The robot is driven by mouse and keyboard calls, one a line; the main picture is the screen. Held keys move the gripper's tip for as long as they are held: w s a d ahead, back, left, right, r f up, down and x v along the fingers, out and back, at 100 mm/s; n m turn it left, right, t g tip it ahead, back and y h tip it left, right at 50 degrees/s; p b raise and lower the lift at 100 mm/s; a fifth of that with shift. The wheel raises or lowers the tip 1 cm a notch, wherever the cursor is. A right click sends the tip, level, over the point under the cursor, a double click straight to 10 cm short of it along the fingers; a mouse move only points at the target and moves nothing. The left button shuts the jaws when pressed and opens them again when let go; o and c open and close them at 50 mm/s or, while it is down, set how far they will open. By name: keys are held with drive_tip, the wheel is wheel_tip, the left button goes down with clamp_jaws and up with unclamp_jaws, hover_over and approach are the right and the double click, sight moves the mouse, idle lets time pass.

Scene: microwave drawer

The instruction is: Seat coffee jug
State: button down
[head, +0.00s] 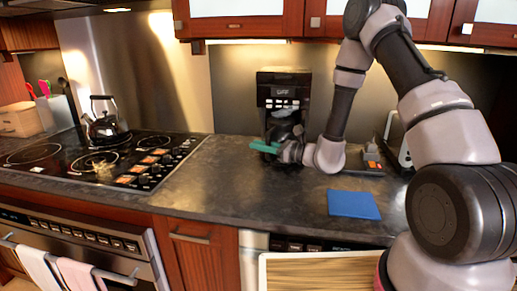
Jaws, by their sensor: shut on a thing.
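The black coffee machine (284,88) stands upright on the dark counter against the backsplash, with a row of light buttons on its front. The dark coffee jug (283,130) is at the lower front of the machine, partly hidden by my gripper. My gripper (265,147), with teal fingers, is shut on the jug in front of the machine's lower half. The exact grip point is hidden. I cannot tell whether the jug rests fully on the machine's base.
A blue mat (353,205) lies on the counter at the right front. The stove (100,158) with a kettle (106,124) is at the left. Counter left of the machine is clear. Upper cabinets (240,18) hang above.

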drive_tip(key=shift+w+d, duration=0.35)
drive_tip(key=shift+w, duration=1.4)
drive_tip(key=shift+w+d, duration=0.3)
drive_tip(key=shift+w, duration=1.4)
drive_tip(key=shift+w+d, duration=0.35)
drive_tip(key=shift+w, duration=1.4)
drive_tip(key=shift+r, duration=0.1)
drive_tip(key=shift+f, duration=0.7)
drive_tip(key=c, duration=0.7)
unclamp_jaws()
